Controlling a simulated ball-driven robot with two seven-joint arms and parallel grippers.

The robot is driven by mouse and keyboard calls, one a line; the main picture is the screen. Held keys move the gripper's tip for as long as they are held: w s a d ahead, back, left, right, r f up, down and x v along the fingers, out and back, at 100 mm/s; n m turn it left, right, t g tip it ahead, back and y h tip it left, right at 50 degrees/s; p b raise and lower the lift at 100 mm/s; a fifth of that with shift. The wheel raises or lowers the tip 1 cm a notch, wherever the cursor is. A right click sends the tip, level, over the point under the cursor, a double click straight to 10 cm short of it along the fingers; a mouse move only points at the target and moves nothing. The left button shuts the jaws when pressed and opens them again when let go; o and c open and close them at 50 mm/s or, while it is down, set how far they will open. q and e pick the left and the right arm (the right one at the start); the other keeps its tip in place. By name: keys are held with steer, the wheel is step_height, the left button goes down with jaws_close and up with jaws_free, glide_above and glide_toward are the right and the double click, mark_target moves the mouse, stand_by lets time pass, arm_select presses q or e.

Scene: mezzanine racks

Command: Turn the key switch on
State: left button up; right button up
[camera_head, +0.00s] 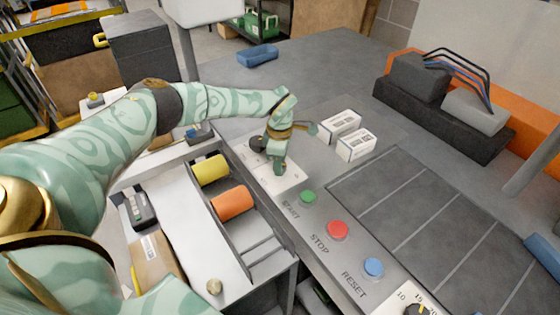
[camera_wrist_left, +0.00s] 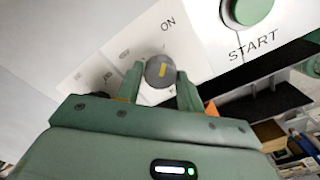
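The key switch (camera_wrist_left: 160,72) is a round grey knob with a yellow mark, set in a white plate. In the left wrist view the mark runs nearly upright, and the word ON stands above the knob. My left gripper (camera_wrist_left: 160,82) has one finger on each side of the knob, with no clear gap to either. In the head view my left gripper (camera_head: 277,165) points down at the white switch plate (camera_head: 288,182) and hides part of it. A second label on the plate is too small to read. My right gripper is not in view.
Green START (camera_head: 308,196), red STOP (camera_head: 337,230) and blue RESET (camera_head: 373,266) buttons line the console, with a dial (camera_head: 415,309) beyond. Two white boxes (camera_head: 355,145) stand right of my gripper. Yellow (camera_head: 210,170) and orange (camera_head: 233,203) rolls lie in a bin nearby.

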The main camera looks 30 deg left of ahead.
arm_select(q)
steer(key=o, duration=0.3)
step_height(320, 180, up, 16)
steer(key=p, duration=1.2)
steer(key=shift+r+p, duration=0.15)
steer(key=shift+p, duration=0.25)
